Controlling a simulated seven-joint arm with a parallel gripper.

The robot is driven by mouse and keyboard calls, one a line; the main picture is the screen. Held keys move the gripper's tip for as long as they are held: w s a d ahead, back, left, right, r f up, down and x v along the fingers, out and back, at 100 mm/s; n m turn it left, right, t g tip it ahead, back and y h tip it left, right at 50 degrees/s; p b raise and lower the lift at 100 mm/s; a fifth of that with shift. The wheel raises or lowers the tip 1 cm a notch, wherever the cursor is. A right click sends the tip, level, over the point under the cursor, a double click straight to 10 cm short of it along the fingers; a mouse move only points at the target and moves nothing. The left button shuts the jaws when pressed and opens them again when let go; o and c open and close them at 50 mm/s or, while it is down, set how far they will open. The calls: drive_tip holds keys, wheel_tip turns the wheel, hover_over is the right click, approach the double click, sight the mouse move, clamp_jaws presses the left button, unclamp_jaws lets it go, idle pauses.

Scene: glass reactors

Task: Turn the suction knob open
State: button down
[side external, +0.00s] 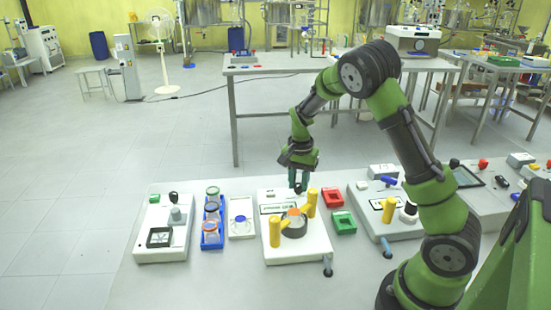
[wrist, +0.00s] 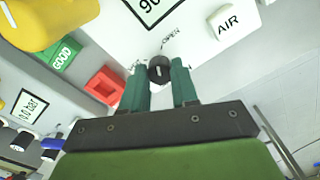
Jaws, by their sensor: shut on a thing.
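The suction knob (wrist: 159,69) is a small dark round knob with a pale mark on its face. It sits on a white device panel (wrist: 195,40), and the word OPEN is printed close to it; a second label is partly hidden. My gripper (wrist: 160,84) has its two green fingers on either side of the knob and is shut on it. In the side external view my gripper (side external: 299,178) points down at the back of the middle white device (side external: 283,254). The knob is small and mostly hidden there.
The middle device carries yellow cylinders (side external: 275,233) and a dark vessel with an orange top (side external: 294,223). A red tray (side external: 333,197) and a green tray (side external: 343,223) lie to its right. A blue rack (side external: 211,239) with jars stands left. A white AIR block (wrist: 231,21) is near the knob.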

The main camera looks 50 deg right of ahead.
sight(299, 184)
drive_tip(key=shift+r+m, duration=0.1)
drive_tip(key=shift+m, duration=1.4)
drive_tip(key=c, duration=0.8)
unclamp_jaws()
drive_tip(key=shift+c, duration=0.2)
wheel_tip(299, 184, up, 17)
